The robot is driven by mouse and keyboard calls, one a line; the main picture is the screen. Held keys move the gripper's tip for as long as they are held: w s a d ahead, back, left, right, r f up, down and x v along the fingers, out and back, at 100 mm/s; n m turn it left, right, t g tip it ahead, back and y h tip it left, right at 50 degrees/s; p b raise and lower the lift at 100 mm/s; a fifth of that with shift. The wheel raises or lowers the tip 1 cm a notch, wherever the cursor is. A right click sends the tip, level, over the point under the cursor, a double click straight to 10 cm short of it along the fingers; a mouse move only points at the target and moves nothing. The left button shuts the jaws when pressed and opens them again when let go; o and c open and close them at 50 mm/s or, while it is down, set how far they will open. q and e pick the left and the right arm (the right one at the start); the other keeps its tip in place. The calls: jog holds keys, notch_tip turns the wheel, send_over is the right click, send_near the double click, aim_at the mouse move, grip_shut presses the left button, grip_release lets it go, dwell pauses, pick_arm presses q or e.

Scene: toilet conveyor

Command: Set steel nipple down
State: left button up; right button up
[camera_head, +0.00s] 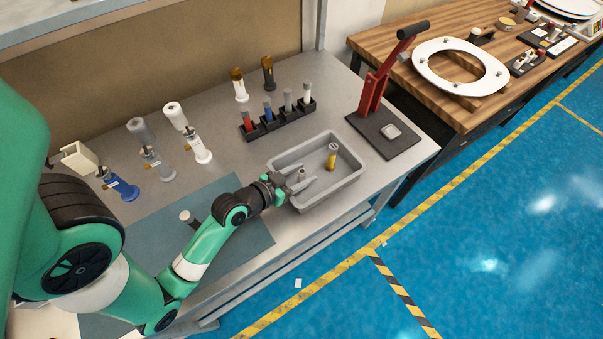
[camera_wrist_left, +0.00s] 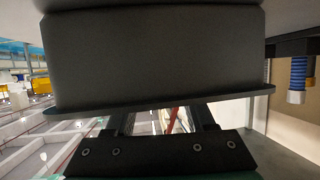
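The grey bin (camera_head: 350,185) stands on the bench near its right end. My left gripper (camera_head: 304,180) reaches into the bin's left end from the left, its two fingers apart. A small steel nipple (camera_head: 301,173) shows between the fingertips; whether it touches the bin floor I cannot tell. A brass-coloured fitting (camera_head: 331,158) stands upright in the bin, apart from my gripper. In the left wrist view, a large dark grey surface hides the fingertips and the nipple. My right gripper is in neither view.
A black rack (camera_head: 277,122) with several cylinders stands behind the bin. A red lever press (camera_head: 373,92) on a dark plate is to the right. Several white, grey and blue fittings stand at the left. A blue-grey mat (camera_head: 245,238) lies below my arm.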

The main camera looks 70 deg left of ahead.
pick_arm(q)
jog(key=shift+r, duration=0.2)
jog(key=p+v, duration=0.1)
jog(key=v, duration=0.9)
jog(key=shift+s, duration=0.3)
jog(key=shift+v, duration=0.75)
jog(key=shift+w, duration=0.1)
